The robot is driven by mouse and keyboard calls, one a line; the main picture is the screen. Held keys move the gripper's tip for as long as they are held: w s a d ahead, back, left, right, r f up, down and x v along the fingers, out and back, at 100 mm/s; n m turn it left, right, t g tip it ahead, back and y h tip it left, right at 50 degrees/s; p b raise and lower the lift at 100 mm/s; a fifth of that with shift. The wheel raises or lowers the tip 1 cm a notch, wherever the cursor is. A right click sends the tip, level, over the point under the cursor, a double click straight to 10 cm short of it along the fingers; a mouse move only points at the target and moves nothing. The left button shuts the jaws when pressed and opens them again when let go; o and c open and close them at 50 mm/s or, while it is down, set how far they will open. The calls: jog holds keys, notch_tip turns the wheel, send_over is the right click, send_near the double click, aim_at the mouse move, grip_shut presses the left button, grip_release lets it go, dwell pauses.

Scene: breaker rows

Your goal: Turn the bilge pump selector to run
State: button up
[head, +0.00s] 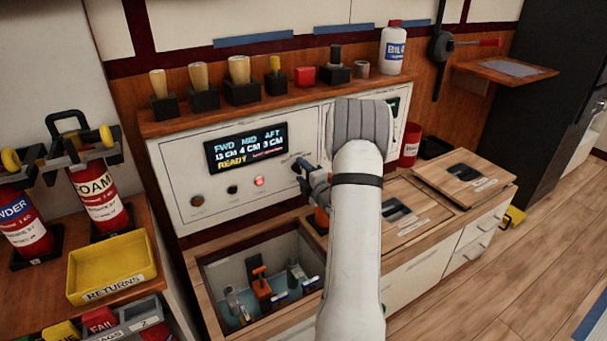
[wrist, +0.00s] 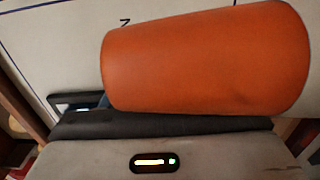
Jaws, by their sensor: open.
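My gripper (head: 310,181) is at the white control panel (head: 181,170), right of a lit red lamp (head: 259,182). My arm hides the panel's right part, and no bilge pump selector can be made out in the head view. The wrist view shows a large orange, rounded piece (wrist: 205,58) against the white panel, just beyond dark gripper parts. Part of a letter shows above its left end. It may be the selector's handle, but I cannot tell. A small orange patch (head: 321,216) shows below my gripper in the head view. The jaws are open; contact cannot be seen.
A display (head: 246,146) reads READY. A shelf above carries wooden-handled tools (head: 239,70), a red block (head: 305,75) and a white bottle (head: 393,50). Below is an open bin (head: 210,270) with valves. A yellow returns tray (head: 110,265) and extinguishers (head: 98,195) stand left.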

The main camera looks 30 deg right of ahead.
jog(key=c, duration=1)
jog(key=shift+f+m+b, duration=0.1)
jog(key=shift+m+b, duration=0.4)
jog(key=shift+m, duration=1.1)
jog(key=o, duration=1)
jog(key=s+p, duration=0.1)
jog(key=s, duration=0.6)
jog(key=shift+s+a, duration=0.25)
jog(key=shift+s, duration=0.15)
